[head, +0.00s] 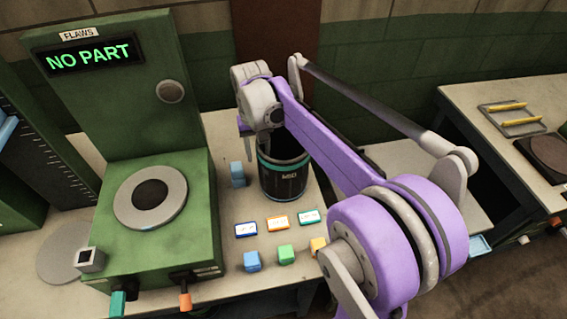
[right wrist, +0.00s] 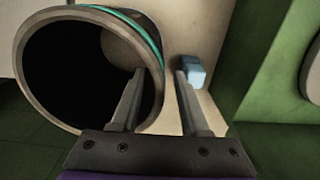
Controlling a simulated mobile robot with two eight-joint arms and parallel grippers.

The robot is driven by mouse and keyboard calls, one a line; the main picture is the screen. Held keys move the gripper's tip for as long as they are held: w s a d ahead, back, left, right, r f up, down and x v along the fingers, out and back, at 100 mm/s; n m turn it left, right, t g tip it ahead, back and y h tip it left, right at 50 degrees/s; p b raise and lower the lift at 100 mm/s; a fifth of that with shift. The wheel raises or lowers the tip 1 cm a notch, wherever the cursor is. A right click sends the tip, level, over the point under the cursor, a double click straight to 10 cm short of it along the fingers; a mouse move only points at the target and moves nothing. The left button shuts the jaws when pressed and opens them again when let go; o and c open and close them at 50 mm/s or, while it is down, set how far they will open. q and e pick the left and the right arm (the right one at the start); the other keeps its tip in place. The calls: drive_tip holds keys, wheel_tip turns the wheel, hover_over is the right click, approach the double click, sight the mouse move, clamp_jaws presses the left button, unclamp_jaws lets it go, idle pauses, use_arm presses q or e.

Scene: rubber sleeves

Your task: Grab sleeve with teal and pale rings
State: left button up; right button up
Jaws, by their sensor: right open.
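The dark sleeve (head: 283,180) stands upright on the bench, with a teal ring near its top, a pale ring low down and a small label. It also shows in the right wrist view (right wrist: 152,35), which looks into its wide open mouth. My right gripper (head: 257,150) is at the sleeve's upper left side. In the right wrist view its two fingers (right wrist: 166,75) are apart with nothing held. One finger overlaps the mouth and the other is outside the wall; I cannot tell whether either touches. My left gripper is not in view.
A green gauge (head: 165,240) reading "NO PART" stands left. A blue block (head: 237,174) is close beside the sleeve. Several coloured cards (head: 277,222) and blocks (head: 286,254) lie in front.

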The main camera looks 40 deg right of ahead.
drive_tip(key=shift+f, duration=0.85)
clamp_jaws()
drive_tip(key=shift+d+r, duration=0.1)
idle(0.6)
